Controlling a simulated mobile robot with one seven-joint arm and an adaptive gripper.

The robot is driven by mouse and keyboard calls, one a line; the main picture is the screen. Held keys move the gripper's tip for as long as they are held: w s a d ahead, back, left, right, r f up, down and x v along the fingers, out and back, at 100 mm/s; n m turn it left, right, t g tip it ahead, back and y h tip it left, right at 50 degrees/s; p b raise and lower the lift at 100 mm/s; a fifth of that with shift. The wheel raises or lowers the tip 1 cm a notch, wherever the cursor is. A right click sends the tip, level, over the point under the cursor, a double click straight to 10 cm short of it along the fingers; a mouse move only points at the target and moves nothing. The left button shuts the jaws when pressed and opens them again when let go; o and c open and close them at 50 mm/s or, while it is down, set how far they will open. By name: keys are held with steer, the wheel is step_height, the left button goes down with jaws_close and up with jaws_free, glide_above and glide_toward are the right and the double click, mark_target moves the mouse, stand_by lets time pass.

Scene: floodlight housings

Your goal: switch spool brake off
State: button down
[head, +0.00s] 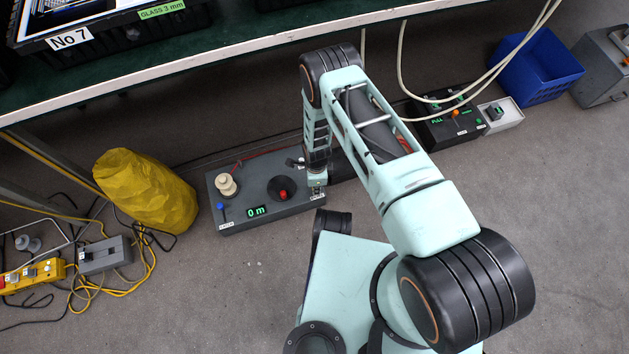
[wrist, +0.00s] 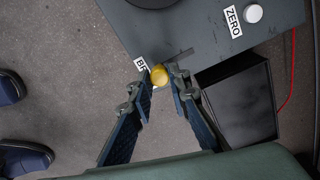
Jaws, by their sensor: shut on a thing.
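The grey spool box (head: 245,205) sits on the floor in the head view. Its display (head: 257,211) reads 0 m. My gripper (head: 317,190) is at the box's right end. In the wrist view, my gripper (wrist: 161,78) is shut on a round brass-yellow knob (wrist: 159,75) at the edge of the box (wrist: 175,42). A label beginning "BR" (wrist: 141,64) lies beside the knob, partly hidden by a finger. The knob's lever, if any, and its setting cannot be made out.
A white button (wrist: 253,13) by a ZERO label and a black box (wrist: 240,103) are near my gripper. A blue knob (head: 220,206), red knob (head: 283,194) and cream stacked piece (head: 226,184) stand on the grey box. A yellow sack (head: 145,190) stands left; a bench shelf (head: 200,55) hangs above.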

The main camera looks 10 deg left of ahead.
steer(key=shift+s+d, duration=0.2)
steer(key=shift+s, duration=0.15)
steer(key=c, duration=1.8)
jaws_free()
steer(key=shift+w, duration=0.1)
steer(key=shift+w+a+r, duration=0.1)
steer(key=shift+r, duration=0.4)
step_height(320, 180, up, 11)
